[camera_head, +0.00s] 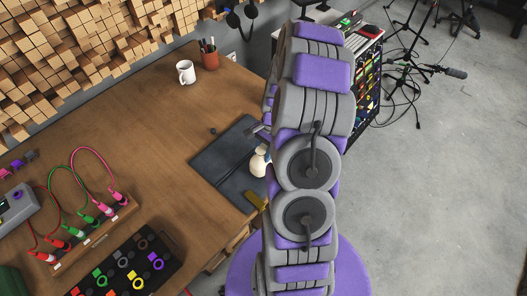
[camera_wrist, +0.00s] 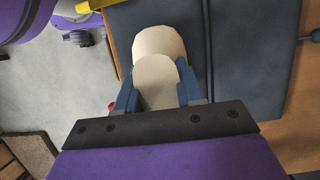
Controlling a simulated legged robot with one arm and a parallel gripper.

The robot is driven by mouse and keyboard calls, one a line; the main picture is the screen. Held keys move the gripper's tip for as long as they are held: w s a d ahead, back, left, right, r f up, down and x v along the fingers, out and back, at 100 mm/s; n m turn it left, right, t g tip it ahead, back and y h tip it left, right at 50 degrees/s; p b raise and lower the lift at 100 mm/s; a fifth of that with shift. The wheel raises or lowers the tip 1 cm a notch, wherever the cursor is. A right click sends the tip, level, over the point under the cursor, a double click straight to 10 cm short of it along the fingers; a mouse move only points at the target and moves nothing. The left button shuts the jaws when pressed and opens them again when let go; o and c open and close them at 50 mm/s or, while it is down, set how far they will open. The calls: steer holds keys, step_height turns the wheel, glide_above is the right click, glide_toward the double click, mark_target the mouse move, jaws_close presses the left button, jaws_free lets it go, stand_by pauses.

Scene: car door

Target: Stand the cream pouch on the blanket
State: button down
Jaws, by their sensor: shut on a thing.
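The cream pouch (camera_wrist: 158,45) is between the two blue fingers of my gripper (camera_wrist: 158,78) in the wrist view, and the gripper is shut on it. In the head view the pouch (camera_head: 258,163) shows beside my arm, over the right part of a dark grey mat. This flat mat, which looks like the blanket (camera_head: 222,158), lies on the wooden desk near its right edge. It also shows in the wrist view (camera_wrist: 256,60), behind and to the right of the pouch. My arm hides the gripper in the head view. I cannot tell whether the pouch touches the blanket.
A yellow item (camera_head: 256,201) lies at the mat's front edge. A white mug (camera_head: 186,72) and a brown pen cup (camera_head: 209,55) stand at the back. A cable board (camera_head: 95,235) and a black tray (camera_head: 125,265) are at the left front. The desk's middle is clear.

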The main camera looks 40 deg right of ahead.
steer(key=c, duration=1.1)
jaws_free()
steer(key=o, duration=0.4)
steer(key=shift+a, duration=0.25)
steer(key=shift+d+r, duration=0.2)
steer(key=shift+r, duration=0.15)
steer(key=p+v, duration=0.3)
steer(key=v, duration=0.7)
steer(key=a+r+n, duration=0.4)
steer(key=a+r, duration=0.4)
steer(key=a, duration=0.1)
steer(key=s+a+r+n+g+h, duration=0.1)
steer(key=s+a+r+n, duration=0.35)
steer(key=a, duration=0.25)
steer(key=s+a+r+n+h, duration=0.1)
steer(key=s+a+r+n, duration=0.25)
steer(key=s+a, duration=0.35)
steer(key=s+a+n, duration=0.1)
steer(key=s, duration=0.2)
steer(key=s+a+n+h, duration=0.1)
steer(key=s+n, duration=0.1)
steer(key=s+a+r+n, duration=0.1)
steer(key=s, duration=0.2)
steer(key=shift+s+a+n, duration=0.35)
steer(key=shift+a+n, duration=0.05)
